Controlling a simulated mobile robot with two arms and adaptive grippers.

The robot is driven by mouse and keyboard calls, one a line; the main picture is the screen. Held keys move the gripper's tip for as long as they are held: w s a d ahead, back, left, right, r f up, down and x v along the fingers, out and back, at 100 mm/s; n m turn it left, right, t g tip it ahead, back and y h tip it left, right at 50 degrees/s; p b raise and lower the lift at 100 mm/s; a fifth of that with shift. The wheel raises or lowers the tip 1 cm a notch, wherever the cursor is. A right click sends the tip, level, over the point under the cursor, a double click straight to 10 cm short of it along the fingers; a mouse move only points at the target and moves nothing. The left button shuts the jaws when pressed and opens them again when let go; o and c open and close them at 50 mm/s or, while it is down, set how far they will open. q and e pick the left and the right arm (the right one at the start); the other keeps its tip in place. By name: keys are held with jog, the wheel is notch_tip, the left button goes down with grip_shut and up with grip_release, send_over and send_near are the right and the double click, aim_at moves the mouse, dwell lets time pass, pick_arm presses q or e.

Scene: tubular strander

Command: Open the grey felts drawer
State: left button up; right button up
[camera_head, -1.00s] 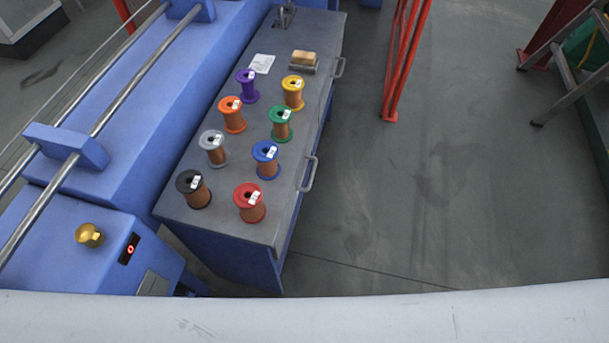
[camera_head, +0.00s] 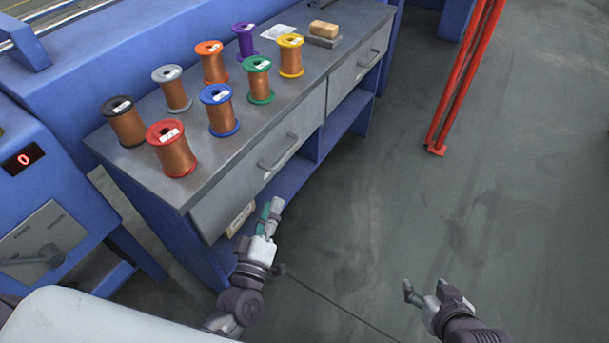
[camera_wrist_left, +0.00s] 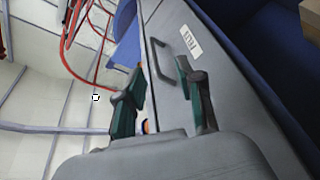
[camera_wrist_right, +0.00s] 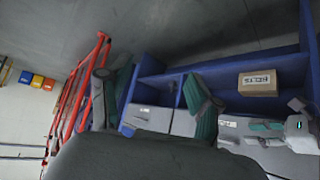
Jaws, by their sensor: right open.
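The grey bench has two grey drawers in its front, the near drawer (camera_head: 238,178) and the far drawer (camera_head: 343,80). Both look shut. The near drawer's bar handle (camera_head: 280,152) is free. In the left wrist view a drawer handle (camera_wrist_left: 160,62) and a white label (camera_wrist_left: 188,42) show; I cannot read the label surely. My left gripper (camera_head: 274,207) is below and in front of the near drawer's handle, apart from it; its fingers are spread in the left wrist view (camera_wrist_left: 160,92). My right gripper (camera_head: 438,290) is open and empty over the floor to the right.
Several copper wire spools (camera_head: 172,150) stand on the bench top (camera_head: 135,158), with a tan block (camera_head: 324,28) at the far end. A labelled carton (camera_wrist_right: 258,83) sits on the shelf under the drawers. A red post (camera_head: 465,80) stands right. The floor between is clear.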

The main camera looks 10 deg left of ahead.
aim_at(286, 153)
pick_arm(q)
jog(key=shift+n+t+y, duration=0.3)
jog(key=shift+n, duration=0.2)
jog(key=x, duration=0.4)
jog(key=r+b+x, duration=0.1)
jog(key=x, duration=0.8)
jog(key=shift+r+b, duration=0.2)
jog(key=shift+b, duration=0.1)
jog(key=shift+w+r, duration=0.15)
jog(key=shift+w, duration=0.25)
pick_arm(e)
jog(key=w+a+r+t+y, duration=0.1)
jog(key=w+r+t, duration=0.3)
jog(key=r, duration=0.2)
jog(key=shift+w+a+r+t, duration=0.3)
jog(key=shift+r+t, duration=0.1)
pick_arm(q)
grip_shut()
